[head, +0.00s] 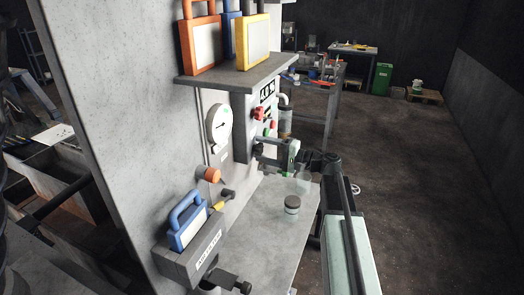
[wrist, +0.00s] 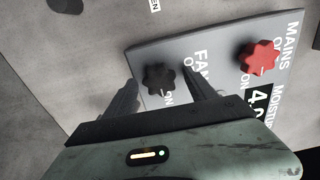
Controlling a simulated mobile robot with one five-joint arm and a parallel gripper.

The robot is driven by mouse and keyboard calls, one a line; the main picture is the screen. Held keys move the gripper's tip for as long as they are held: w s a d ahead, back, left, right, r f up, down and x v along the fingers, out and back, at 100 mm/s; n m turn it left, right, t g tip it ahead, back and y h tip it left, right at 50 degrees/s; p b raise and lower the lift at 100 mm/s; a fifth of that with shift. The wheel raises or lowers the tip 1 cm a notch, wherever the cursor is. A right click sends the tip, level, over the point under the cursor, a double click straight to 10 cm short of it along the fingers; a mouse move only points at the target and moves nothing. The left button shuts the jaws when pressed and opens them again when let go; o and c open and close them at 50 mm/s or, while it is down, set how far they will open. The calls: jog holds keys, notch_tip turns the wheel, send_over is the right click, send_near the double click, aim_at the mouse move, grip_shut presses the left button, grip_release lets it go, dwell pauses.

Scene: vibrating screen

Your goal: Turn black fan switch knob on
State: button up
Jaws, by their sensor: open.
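The black fan switch knob (wrist: 159,77) is a lobed knob on a grey panel (wrist: 215,50) marked FAN, with ON lettering below it, in the wrist view. My gripper (wrist: 158,80) is open, with one dark finger on each side of the knob in the picture. I cannot tell whether either finger touches it. In the head view my gripper (head: 262,149) reaches the wall panel from the right. The black knob cannot be made out clearly there.
A red MAINS knob (wrist: 260,57) sits to the right on the same panel. In the head view a shelf (head: 235,76) with colored padlock-shaped boxes juts out above. A dial gauge (head: 219,127) is on the wall, and a jar (head: 292,204) stands on the grey ledge below.

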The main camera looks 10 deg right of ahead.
jog(key=v, duration=0.7)
jog(key=shift+s+d, duration=0.25)
jog(key=shift+d, duration=0.1)
jog(key=s+a+f+n+g+h, duration=0.1)
jog(key=s+a+f+g+h, duration=0.2)
jog(key=f, duration=0.4)
jog(key=s+a+f+n+g+h+b, duration=0.1)
jog(key=s+a+f+n+g+h, duration=0.1)
jog(key=s+f, duration=0.4)
jog(key=s+a+f+n+g+h+b, duration=0.1)
jog(key=s+a+f+n+g+h, duration=0.1)
jog(key=a+f, duration=0.4)
jog(key=shift+s+a+f+g+h, duration=0.1)
jog(key=shift+s+f+g+h, duration=0.4)
jog(key=shift+f, duration=0.45)
jog(key=shift+s+f+g+h, duration=0.3)
jog(key=shift+s+f+h, duration=0.4)
jog(key=shift+f, duration=0.25)
jog(key=s+d+f+h, duration=0.1)
jog(key=s+d+f+n+g+h, duration=0.1)
jog(key=s+h, duration=0.1)
jog(key=s+d+f+n+h, duration=0.1)
jog(key=s+h, duration=0.1)
jog(key=shift+d+f, duration=0.25)
jog(key=shift+d, duration=0.05)
jog(key=shift+s+d+h, duration=0.1)
jog(key=shift+d+h, duration=0.2)
jog(key=shift+d, duration=0.05)
